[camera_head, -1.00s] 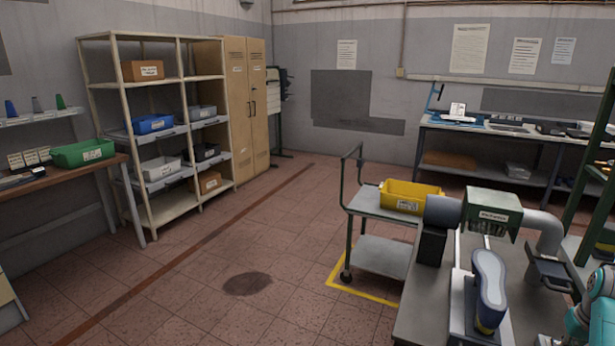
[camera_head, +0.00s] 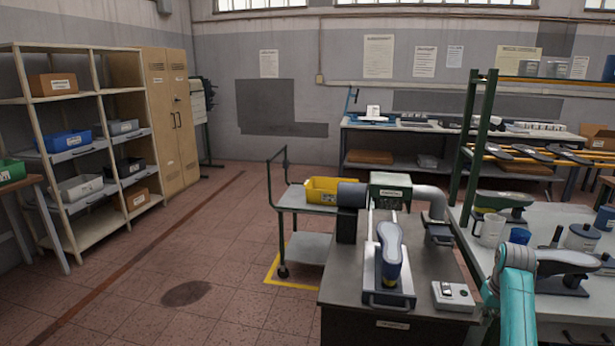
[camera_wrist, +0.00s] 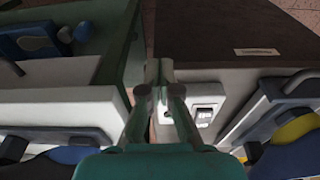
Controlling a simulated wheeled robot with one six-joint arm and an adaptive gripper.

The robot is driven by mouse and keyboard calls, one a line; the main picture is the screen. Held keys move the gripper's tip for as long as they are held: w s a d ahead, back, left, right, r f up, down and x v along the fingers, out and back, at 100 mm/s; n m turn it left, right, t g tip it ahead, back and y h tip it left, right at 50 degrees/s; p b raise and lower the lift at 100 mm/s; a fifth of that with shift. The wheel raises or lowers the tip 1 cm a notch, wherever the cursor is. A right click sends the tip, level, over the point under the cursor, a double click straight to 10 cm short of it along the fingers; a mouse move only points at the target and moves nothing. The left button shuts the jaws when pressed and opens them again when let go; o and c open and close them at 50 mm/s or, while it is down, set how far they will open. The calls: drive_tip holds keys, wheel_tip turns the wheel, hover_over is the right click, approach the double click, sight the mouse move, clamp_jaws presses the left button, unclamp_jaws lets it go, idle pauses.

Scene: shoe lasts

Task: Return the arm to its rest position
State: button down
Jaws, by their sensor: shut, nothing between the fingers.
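My arm, teal with a grey joint, rises at the lower right of the head view, in front of the right-hand bench (camera_head: 560,310). My gripper's fingers cannot be made out there. In the wrist view my gripper (camera_wrist: 158,78) points away from the camera with its fingers together. It is shut and empty. How far the fingertips are from these cannot be told.
A dark-topped workbench (camera_head: 340,285) carries a shoe last (camera_head: 390,243) on a fixture and a small control box (camera_head: 453,297). The right-hand bench holds lasts, a white mug (camera_head: 490,229) and pots. A trolley with a yellow bin (camera_head: 333,190) stands behind. Open floor lies left.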

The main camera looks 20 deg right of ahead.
drive_tip(key=s+a+f+n+t+h, duration=0.1)
drive_tip(key=s+a+f+t, duration=0.1)
drive_tip(key=a+f, duration=0.9)
drive_tip(key=s+a+f+n+t+h, duration=0.1)
drive_tip(key=s+a+f+t, duration=0.15)
drive_tip(key=a+f, duration=0.85)
drive_tip(key=s+a+f, duration=0.3)
drive_tip(key=s+a, duration=0.4)
drive_tip(key=a, duration=0.3)
drive_tip(key=s+a+r+n+t, duration=0.1)
drive_tip(key=s+a+r+t, duration=0.25)
drive_tip(key=s+a, duration=0.35)
drive_tip(key=s+a+r+n+t, duration=0.15)
drive_tip(key=s+a+r, duration=0.35)
drive_tip(key=s, duration=0.5)
drive_tip(key=s+a+r+n+t+y, duration=0.1)
drive_tip(key=s+a+r+t, duration=0.1)
drive_tip(key=s+r, duration=0.4)
drive_tip(key=s+a+r+t+y, duration=0.1)
drive_tip(key=s+a+r+y, duration=0.1)
drive_tip(key=s+r, duration=0.4)
wheel_tip(320, 180, up, 5)
drive_tip(key=shift+a+r+n+t, duration=0.1)
drive_tip(key=shift+a+n+t, duration=0.25)
drive_tip(key=shift+a, duration=0.35)
